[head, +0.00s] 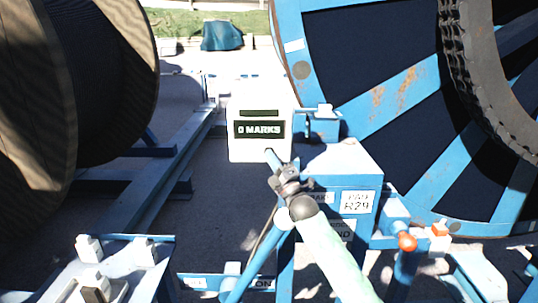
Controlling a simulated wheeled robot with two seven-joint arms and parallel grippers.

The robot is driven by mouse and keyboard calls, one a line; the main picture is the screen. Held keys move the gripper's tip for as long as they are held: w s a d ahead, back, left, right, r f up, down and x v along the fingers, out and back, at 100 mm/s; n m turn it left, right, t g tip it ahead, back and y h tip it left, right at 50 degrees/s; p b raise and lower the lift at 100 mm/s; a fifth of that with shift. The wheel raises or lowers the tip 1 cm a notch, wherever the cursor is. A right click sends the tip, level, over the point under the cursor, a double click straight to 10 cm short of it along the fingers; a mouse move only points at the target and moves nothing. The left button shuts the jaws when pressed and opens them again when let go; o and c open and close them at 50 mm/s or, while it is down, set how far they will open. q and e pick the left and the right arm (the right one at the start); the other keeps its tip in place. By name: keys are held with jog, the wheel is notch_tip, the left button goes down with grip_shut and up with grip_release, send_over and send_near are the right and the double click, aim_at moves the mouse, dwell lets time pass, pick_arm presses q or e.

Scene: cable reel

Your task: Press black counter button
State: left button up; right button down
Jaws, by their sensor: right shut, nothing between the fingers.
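The counter is a white box (246,151) in the head view, a little left of the middle. My right arm reaches up from the lower right. My right gripper (273,159) is shut and empty, its narrow tip at the lower front of the box, just below the display. No black button shows clearly; the tip may cover it. I cannot tell whether the tip touches the box. My left gripper is not in view.
A blue-spoked reel (380,98) stands right, a large dark drum (95,85) left. A blue stand (345,165) with a "R29" label is close right of my arm. An orange-knobbed lever (407,242) is lower right. Clear floor (225,215) lies left of my arm.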

jog(key=shift+s, duration=0.1)
dwell(0.4)
jog(key=shift+s, duration=0.85)
jog(key=shift+s+p, duration=0.1)
jog(key=shift+p, duration=0.2)
jog(key=s+p, duration=0.1)
jog(key=s, duration=0.4)
jog(key=shift+f, duration=0.1)
dwell(0.3)
